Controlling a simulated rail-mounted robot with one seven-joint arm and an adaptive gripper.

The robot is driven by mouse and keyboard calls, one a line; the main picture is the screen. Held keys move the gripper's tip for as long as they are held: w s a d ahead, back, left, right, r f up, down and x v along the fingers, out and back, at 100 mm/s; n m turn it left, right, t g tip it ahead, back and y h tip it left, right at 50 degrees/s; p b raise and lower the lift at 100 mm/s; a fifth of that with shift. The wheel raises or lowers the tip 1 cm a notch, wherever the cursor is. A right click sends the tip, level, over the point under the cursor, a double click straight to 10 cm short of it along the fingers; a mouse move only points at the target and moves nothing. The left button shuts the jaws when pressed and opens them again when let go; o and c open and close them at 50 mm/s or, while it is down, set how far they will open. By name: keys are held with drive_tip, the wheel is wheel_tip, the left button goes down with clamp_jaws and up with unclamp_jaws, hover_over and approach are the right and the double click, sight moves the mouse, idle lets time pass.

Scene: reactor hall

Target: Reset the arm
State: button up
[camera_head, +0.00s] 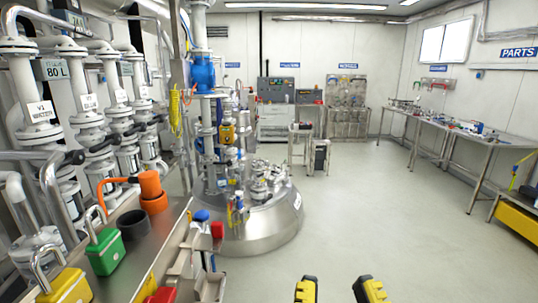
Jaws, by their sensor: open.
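My gripper (337,290) shows at the bottom edge of the head view, right of centre. Its two yellow and black fingertips stand apart with bare floor between them, so it is open and empty. The rest of the gripper and the arm are below the picture and hidden. The fingertips touch nothing that I can see.
A steel bench (130,272) at left bears a green padlock (105,250), a yellow padlock (68,288) and an orange plug (152,192). White valve pipes (38,105) rise behind it. A domed steel vessel (262,222) stands beyond. The floor (400,215) at centre right is clear.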

wheel_tip(320, 180, up, 29)
drive_tip(key=p, duration=2.6)
drive_tip(key=shift+r+p, duration=0.2)
drive_tip(key=shift+p, duration=0.1)
